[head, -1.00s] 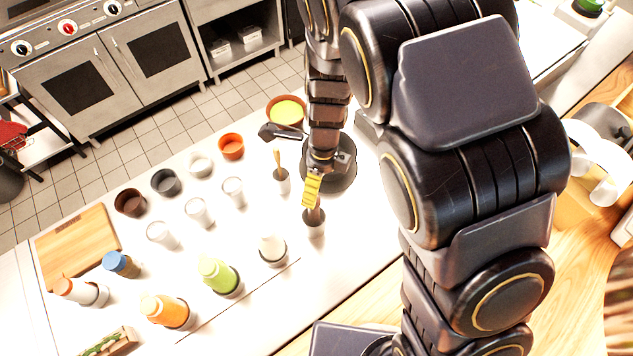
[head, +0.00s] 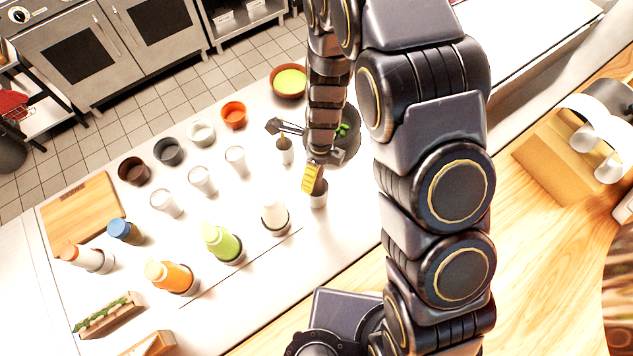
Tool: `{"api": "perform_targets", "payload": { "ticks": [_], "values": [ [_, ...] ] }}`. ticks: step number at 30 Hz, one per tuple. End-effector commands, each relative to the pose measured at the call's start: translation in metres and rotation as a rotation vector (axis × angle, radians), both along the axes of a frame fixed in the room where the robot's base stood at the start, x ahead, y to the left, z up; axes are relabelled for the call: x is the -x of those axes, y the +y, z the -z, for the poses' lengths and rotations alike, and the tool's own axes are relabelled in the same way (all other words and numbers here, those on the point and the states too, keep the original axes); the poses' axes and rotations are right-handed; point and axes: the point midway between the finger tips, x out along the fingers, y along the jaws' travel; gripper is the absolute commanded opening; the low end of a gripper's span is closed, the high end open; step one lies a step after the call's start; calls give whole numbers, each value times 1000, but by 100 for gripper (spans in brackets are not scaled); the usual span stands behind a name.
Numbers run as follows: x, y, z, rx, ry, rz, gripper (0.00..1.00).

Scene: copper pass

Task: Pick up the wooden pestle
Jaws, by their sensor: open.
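A wooden handle (head: 283,143), which appears to be the pestle, stands upright in a small white cup (head: 286,157). My gripper (head: 297,152) is open, with a dark finger by the handle's top and a yellow ribbed pad lower right. The dark finger seems to hide the handle's top; I cannot tell whether they touch. A second brown rounded piece (head: 319,187) stands in another pale cup (head: 318,201), beside the yellow pad. A dark bowl (head: 350,145) with green leaves lies behind my wrist, partly hidden.
Several cups and bowls, among them an orange bowl (head: 233,115), stand left of my gripper. A green bottle (head: 221,243) and an orange bottle (head: 168,277) stand nearer the front. A cutting board (head: 83,217) lies far left. The counter's front right is mostly clear.

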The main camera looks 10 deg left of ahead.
Motion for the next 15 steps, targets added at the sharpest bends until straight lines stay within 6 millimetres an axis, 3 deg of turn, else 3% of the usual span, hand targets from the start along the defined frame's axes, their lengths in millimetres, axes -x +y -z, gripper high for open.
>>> {"api": "perform_targets", "payload": {
  "ticks": [2, 6, 7, 15],
  "values": [
    [0, 0, 0, 0, -1, 0, 67],
    [0, 0, 0, 0, -1, -1, 8],
    [0, 0, 0, 0, -1, -1, 0],
    [0, 0, 0, 0, 0, -1, 0]
  ]
}}
